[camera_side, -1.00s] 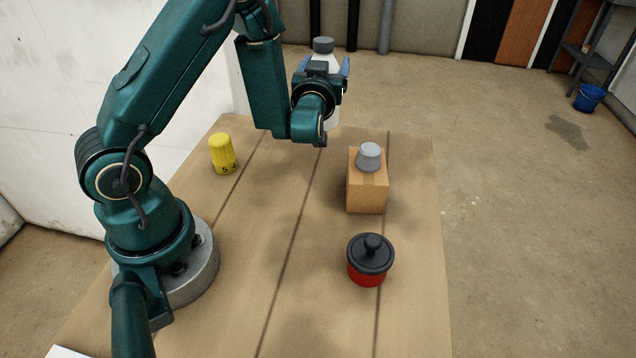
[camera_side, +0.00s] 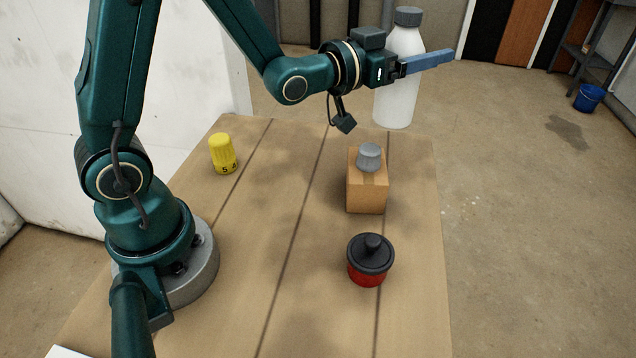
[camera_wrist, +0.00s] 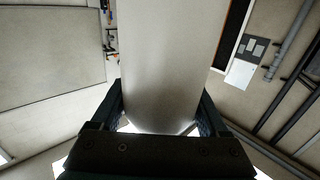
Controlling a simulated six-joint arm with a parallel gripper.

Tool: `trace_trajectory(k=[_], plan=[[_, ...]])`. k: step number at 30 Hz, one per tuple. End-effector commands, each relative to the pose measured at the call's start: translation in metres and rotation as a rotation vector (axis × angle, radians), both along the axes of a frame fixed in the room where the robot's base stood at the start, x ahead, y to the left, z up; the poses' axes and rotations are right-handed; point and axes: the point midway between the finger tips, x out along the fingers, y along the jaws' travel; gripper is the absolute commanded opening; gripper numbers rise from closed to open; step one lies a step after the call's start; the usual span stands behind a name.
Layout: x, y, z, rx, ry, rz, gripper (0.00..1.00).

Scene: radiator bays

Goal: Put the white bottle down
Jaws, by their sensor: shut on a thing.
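The white bottle (camera_side: 399,100) with a dark grey cap stands upright in the air in the side view, behind the cardboard box and above the far edge of the table. My gripper (camera_side: 425,62) is shut on its upper body, with one blue finger across its front. In the wrist view the bottle (camera_wrist: 172,60) fills the middle, between the two fingers of my gripper (camera_wrist: 163,112). The bottle's far side is hidden.
On the table (camera_side: 290,300) stand a cardboard box (camera_side: 367,195) with a grey cup-like piece (camera_side: 369,157) on top, a red pot (camera_side: 368,270) with a black lid, and a yellow weight-like object (camera_side: 222,153) at the left. The front middle of the table is clear.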

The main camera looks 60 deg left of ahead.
Motion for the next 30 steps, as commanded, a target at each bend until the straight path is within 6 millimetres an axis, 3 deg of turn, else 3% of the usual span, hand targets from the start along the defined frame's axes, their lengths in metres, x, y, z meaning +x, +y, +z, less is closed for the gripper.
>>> trace_trajectory(k=[8, 15, 19, 24, 30], plan=[[-0.032, -0.076, 0.007, 0.001, -0.007, -0.406, 0.0], [-0.092, -0.134, -0.002, -0.003, -0.002, -0.815, 0.0], [-0.133, -0.153, -0.013, -0.007, 0.001, -1.033, 0.0], [-0.172, -0.16, -0.024, -0.006, 0.0, -1.225, 0.0], [-0.191, -0.165, -0.031, -0.006, -0.003, -1.301, 0.0]])
